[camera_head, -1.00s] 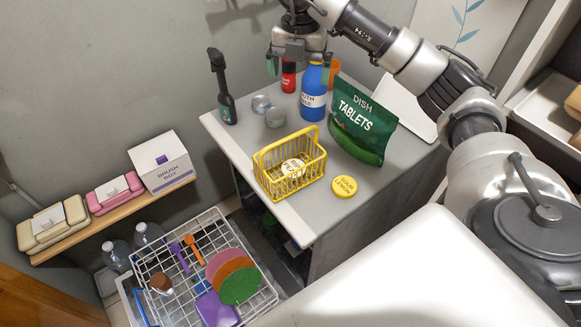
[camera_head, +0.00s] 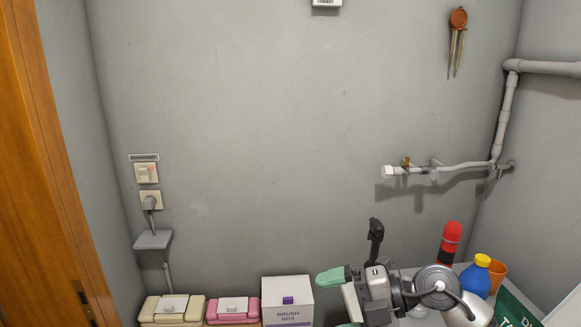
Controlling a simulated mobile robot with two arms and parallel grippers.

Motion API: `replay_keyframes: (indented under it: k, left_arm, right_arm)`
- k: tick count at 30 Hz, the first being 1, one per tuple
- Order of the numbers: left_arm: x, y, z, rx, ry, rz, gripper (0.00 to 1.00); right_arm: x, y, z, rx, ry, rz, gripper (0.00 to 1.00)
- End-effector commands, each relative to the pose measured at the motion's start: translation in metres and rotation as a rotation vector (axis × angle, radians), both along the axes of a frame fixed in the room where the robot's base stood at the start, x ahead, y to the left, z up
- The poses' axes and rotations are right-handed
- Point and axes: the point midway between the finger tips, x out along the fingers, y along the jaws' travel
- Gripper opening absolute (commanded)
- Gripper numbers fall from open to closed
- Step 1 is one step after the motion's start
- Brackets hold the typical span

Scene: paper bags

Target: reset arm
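My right gripper (camera_head: 341,301) is at the bottom of the head view, with its arm coming in from the right. One green fingertip points left, just right of the brush box and in front of the wall. The other shows only partly at the bottom edge, apart from the first. The gripper looks open, with nothing seen between its fingers. My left gripper is not in view.
The white brush box (camera_head: 288,303), pink box (camera_head: 233,311) and cream box (camera_head: 172,311) stand at the bottom. Near my arm are a black-topped bottle (camera_head: 376,236), red bottle (camera_head: 449,243), blue bottle (camera_head: 475,278), orange cup (camera_head: 497,273) and green bag (camera_head: 512,310).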

Motion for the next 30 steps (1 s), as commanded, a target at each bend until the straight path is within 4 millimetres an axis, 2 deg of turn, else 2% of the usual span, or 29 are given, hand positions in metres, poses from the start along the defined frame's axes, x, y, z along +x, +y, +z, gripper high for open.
replay_keyframes:
  k: [1, 2, 5, 8, 11, 14, 16, 20, 21, 24, 30]
  left_arm:
    - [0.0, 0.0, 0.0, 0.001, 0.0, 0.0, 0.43]
    - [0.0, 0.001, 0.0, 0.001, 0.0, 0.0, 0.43]
    - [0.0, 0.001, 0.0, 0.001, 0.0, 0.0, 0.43]
    - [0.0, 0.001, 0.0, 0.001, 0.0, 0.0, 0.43]
    - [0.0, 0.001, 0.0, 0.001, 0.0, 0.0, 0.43]
    - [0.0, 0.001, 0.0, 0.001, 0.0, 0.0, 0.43]
    - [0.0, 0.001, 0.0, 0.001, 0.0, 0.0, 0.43]
    - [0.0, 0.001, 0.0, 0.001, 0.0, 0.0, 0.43]
    - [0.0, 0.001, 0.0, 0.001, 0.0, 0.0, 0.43]
    - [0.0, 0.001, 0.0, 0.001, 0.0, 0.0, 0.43]
    - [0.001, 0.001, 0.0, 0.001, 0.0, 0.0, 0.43]
  right_arm:
    - [-0.009, 0.016, 0.008, 0.166, -0.002, -0.028, 1.0]
    - [-0.011, 0.021, 0.016, 0.263, -0.004, -0.058, 1.0]
    - [-0.013, 0.024, 0.037, 0.564, 0.012, -0.215, 1.0]
    - [-0.008, 0.007, 0.046, 0.806, 0.068, -0.445, 1.0]
    - [-0.002, -0.024, 0.033, 0.971, 0.169, -0.728, 1.0]
    - [-0.003, -0.06, -0.001, 1.042, 0.31, -1.045, 1.0]
    - [-0.012, -0.084, -0.035, 1.033, 0.435, -1.271, 1.0]
    - [-0.051, -0.116, -0.107, 0.891, 0.702, -1.646, 1.0]
    - [-0.067, -0.121, -0.127, 0.825, 0.784, -1.734, 1.0]
    - [-0.105, -0.128, -0.162, 0.667, 0.949, -1.882, 1.0]
    - [-0.172, -0.13, -0.203, 0.38, 1.203, -2.028, 1.0]
